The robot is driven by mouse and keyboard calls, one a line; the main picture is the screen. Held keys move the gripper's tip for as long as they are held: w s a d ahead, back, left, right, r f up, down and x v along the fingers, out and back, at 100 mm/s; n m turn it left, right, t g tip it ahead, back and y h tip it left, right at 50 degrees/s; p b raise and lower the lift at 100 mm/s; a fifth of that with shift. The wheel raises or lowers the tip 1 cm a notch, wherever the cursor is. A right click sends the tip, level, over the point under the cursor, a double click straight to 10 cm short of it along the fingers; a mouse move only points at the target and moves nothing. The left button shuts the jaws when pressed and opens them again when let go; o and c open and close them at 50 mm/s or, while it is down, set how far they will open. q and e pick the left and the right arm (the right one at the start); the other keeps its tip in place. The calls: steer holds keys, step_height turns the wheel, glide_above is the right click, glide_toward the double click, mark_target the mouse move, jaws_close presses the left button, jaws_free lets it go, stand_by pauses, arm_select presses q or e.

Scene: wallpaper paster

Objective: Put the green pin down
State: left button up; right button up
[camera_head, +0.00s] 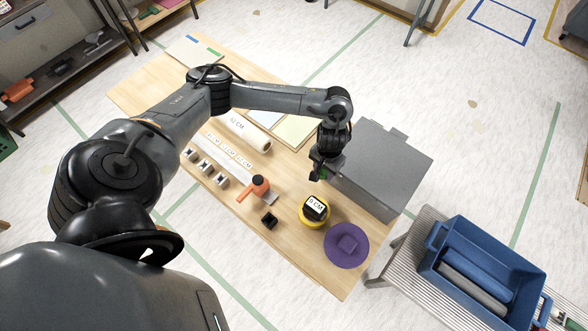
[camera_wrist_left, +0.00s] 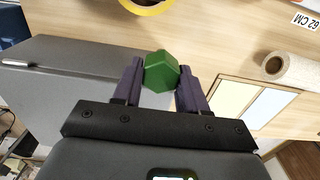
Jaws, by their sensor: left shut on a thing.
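My left gripper (camera_head: 318,173) hangs over the wooden table (camera_head: 275,235), close to the near left side of the grey box. In the left wrist view its two dark purple fingers (camera_wrist_left: 160,82) are shut on the green pin (camera_wrist_left: 161,70), whose top end looks faceted. In the head view only a small bit of green shows at the fingertips. How far the pin is above the table is hard to tell. My right gripper is not in view.
The grey box (camera_head: 375,165) stands right beside the gripper. A paper roll (camera_head: 245,131) lies left. A blue crate (camera_head: 437,268) stands right.

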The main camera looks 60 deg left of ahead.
arm_select(q)
steer(key=shift+s+a+f+b, duration=0.7)
steer(key=shift+s+a+f, duration=0.25)
steer(key=shift+a+f, duration=0.8)
steer(key=shift+s+a+f+b, duration=0.75)
steer(key=shift+s+a+f, duration=0.2)
steer(key=shift+a+f, duration=0.8)
steer(key=shift+s+a+f+b, duration=0.7)
steer(key=shift+s+a+f, duration=0.25)
steer(key=shift+a+f, duration=0.75)
steer(key=shift+d+f, duration=0.25)
steer(key=shift+f, duration=0.1)
steer(key=o, duration=1.2)
steer(key=shift+c, duration=0.2)
steer(key=shift+r, duration=0.1)
